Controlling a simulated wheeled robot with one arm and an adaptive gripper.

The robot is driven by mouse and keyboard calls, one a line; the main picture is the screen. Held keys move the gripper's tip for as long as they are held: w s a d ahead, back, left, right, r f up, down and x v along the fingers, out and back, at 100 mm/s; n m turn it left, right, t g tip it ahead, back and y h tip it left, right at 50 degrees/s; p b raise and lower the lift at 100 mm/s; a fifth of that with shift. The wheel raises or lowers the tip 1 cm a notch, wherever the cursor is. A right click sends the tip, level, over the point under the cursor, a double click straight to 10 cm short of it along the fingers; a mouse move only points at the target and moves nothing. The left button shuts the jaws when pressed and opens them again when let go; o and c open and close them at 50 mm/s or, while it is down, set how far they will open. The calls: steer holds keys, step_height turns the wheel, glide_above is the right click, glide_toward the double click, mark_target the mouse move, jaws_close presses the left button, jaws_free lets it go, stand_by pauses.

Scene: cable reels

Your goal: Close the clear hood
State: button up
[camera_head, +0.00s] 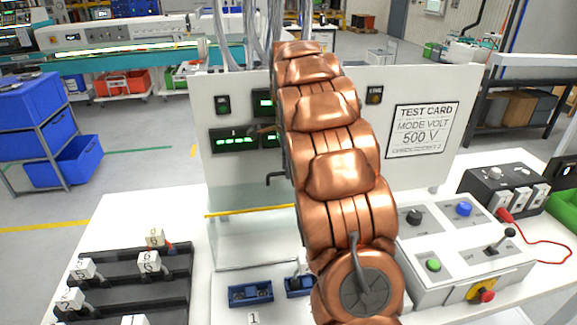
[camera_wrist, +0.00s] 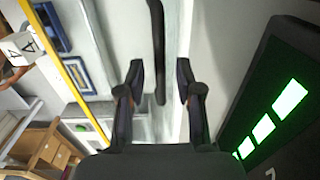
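The clear hood (camera_head: 250,240) is a see-through cover with a yellow strip along its upper edge, in front of the white test panel in the head view. Blue terminal blocks (camera_head: 250,292) sit near its foot. The yellow strip also shows at the left of the wrist view (camera_wrist: 58,66). A dark bent handle (camera_head: 277,178) shows beside my arm. In the wrist view a dark bar (camera_wrist: 156,40), likely this handle, runs between the fingertips of my gripper (camera_wrist: 160,72). The fingers are apart, with gaps on both sides of the bar. My arm hides most of my gripper in the head view.
The white panel (camera_head: 228,165) carries green displays (camera_head: 234,140) and a test card (camera_head: 422,130). A control box (camera_head: 462,245) with knobs and a lever stands at right. A black rack (camera_head: 120,275) with numbered tags stands at left.

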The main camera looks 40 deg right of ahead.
jaws_close()
steer(key=shift+s+a+r, duration=0.1)
steer(key=shift+s, duration=0.05)
stand_by(0.5)
